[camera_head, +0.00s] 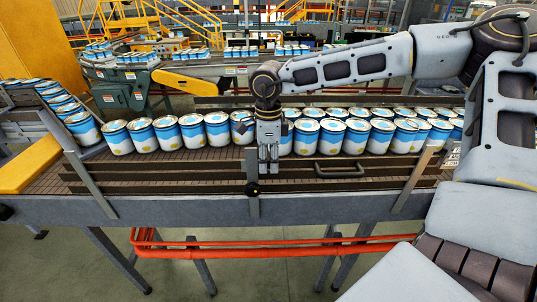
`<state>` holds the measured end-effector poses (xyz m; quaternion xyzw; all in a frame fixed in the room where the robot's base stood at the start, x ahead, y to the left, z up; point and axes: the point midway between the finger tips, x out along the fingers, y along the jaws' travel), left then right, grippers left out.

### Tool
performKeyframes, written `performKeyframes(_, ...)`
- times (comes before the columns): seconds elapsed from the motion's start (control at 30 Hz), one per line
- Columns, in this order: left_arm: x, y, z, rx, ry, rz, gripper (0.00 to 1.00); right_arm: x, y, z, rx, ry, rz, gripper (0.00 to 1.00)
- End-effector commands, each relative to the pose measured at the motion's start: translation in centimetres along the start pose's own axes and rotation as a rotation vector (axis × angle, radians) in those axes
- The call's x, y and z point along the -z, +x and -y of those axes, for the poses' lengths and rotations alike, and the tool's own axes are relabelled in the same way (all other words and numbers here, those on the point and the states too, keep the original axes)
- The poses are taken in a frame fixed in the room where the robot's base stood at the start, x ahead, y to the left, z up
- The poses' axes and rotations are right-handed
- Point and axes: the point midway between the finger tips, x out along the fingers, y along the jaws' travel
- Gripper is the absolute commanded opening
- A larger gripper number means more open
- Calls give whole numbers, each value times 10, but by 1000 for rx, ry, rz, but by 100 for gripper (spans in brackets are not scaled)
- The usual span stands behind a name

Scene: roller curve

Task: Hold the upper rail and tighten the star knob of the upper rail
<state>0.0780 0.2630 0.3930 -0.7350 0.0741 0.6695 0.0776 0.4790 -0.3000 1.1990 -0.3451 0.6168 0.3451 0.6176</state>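The upper rail (170,163) is a dark brown bar along the near side of the conveyor, above other dark bars. A black star knob (252,189) sits low on the grey upright post (252,170). My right gripper (268,168) points down at the rail, just right of the post and above the knob. Its two fingers look close together and overlap the rail in the picture. I cannot tell whether they touch it or close on it. My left gripper is not in view.
A row of white and blue cans (217,129) stands on the belt behind the rail. A dark handle (340,169) is fixed to the rails at right. Grey slanted posts (415,178) brace them. A red tube frame (200,250) runs below the conveyor.

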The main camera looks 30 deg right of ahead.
Motion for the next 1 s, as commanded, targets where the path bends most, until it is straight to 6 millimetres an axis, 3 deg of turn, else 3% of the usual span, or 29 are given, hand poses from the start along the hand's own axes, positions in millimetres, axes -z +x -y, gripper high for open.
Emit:
performKeyframes(0.27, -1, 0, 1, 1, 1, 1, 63, 0, 0, 0, 0, 0, 0, 31)
performKeyframes(0.5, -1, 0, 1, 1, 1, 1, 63, 0, 0, 0, 0, 0, 0, 0)
performKeyframes(1.0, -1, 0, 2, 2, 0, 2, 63, 0, 0, 0, 1, 1, 0, 0)
